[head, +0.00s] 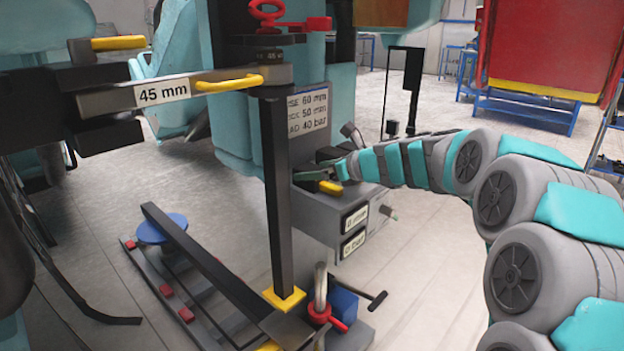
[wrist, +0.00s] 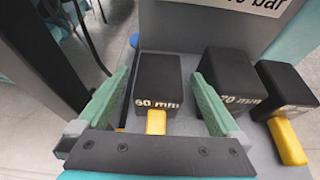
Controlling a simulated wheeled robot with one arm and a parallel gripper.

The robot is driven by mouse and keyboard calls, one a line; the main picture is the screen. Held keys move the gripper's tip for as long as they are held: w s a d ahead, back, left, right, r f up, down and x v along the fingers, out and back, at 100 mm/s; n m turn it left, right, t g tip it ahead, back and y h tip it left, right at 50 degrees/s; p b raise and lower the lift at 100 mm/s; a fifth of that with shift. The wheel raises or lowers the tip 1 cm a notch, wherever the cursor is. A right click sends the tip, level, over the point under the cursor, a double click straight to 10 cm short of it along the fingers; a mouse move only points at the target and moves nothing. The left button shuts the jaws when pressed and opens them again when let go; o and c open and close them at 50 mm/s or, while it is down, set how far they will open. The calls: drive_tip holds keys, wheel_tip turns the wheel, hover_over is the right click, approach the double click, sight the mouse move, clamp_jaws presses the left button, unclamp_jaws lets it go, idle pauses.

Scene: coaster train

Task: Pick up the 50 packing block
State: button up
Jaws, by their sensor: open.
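In the wrist view my gripper (wrist: 161,78) is open, one green finger on each side of a black block (wrist: 158,72) with a yellow tab. Its white label looks like "60 mm", though the first digit is soft. I cannot tell whether the fingers touch it. A second black block (wrist: 228,72), labelled "70 mm", stands just right of the right finger. A third black block (wrist: 285,80) with a yellow tab is further right, its label partly readable. In the head view my gripper (head: 336,172) is at the grey cabinet, by a yellow tab (head: 330,187). I cannot make out a block clearly labelled 50.
The grey cabinet (head: 330,222) carries a sign (head: 307,108) listing sizes, including 60 mm and 50 mm. A dark upright post (head: 277,190) stands left of my gripper. A bar labelled "45 mm" (head: 195,88) crosses at upper left. Floor (head: 420,270) is clear right of the cabinet.

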drive_tip(key=shift+x, duration=0.8)
clamp_jaws()
